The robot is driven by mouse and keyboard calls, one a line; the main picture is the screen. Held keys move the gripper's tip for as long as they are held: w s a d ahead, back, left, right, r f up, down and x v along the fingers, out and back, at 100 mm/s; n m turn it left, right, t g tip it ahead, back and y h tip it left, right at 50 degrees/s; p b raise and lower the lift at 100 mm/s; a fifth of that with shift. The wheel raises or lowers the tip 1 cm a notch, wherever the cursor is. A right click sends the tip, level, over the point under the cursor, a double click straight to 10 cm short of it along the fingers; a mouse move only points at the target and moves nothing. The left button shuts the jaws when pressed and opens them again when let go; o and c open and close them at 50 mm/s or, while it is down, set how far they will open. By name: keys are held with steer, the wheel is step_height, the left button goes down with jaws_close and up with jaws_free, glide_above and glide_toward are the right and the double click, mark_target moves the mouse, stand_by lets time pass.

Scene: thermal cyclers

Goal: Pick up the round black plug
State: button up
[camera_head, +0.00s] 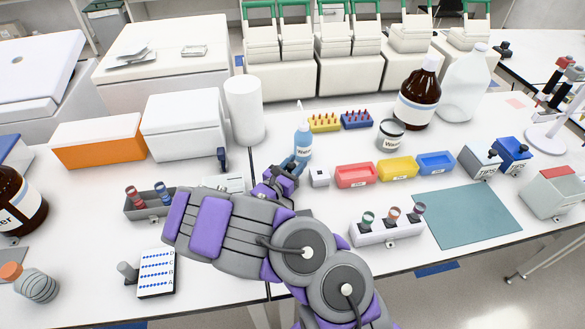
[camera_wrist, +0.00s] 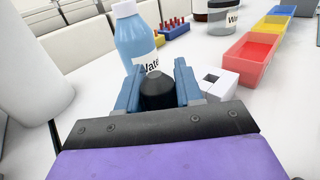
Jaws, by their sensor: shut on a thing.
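The round black plug (camera_wrist: 157,90) sits between the two blue fingers of my gripper (camera_wrist: 157,88) in the wrist view. The fingers are shut on it, one on each side. Its lower part is hidden by the gripper body. In the head view my gripper (camera_head: 287,172) is near the middle of the bench, just in front of the blue water bottle (camera_head: 303,143). The plug cannot be made out there. I cannot tell whether the plug touches the bench.
A small white block (camera_head: 319,177) with a dark square opening stands just right of my gripper. Red (camera_head: 355,175), yellow (camera_head: 398,169) and blue (camera_head: 436,162) bins stand further right. A white cylinder (camera_head: 244,112) stands behind left. The teal mat (camera_head: 467,215) is bare.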

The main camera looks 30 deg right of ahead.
steer(key=shift+d+r, duration=0.25)
steer(key=shift+r, duration=0.25)
steer(key=r+p, duration=0.1)
steer(key=a+r, duration=0.1)
steer(key=shift+r+p, duration=0.35)
steer(key=s+a+r+p, duration=0.1)
steer(key=s+a+p, duration=0.2)
steer(key=a, duration=1.1)
steer(key=shift+s+a, duration=0.4)
steer(key=shift+s, duration=0.05)
steer(key=shift+r, duration=0.1)
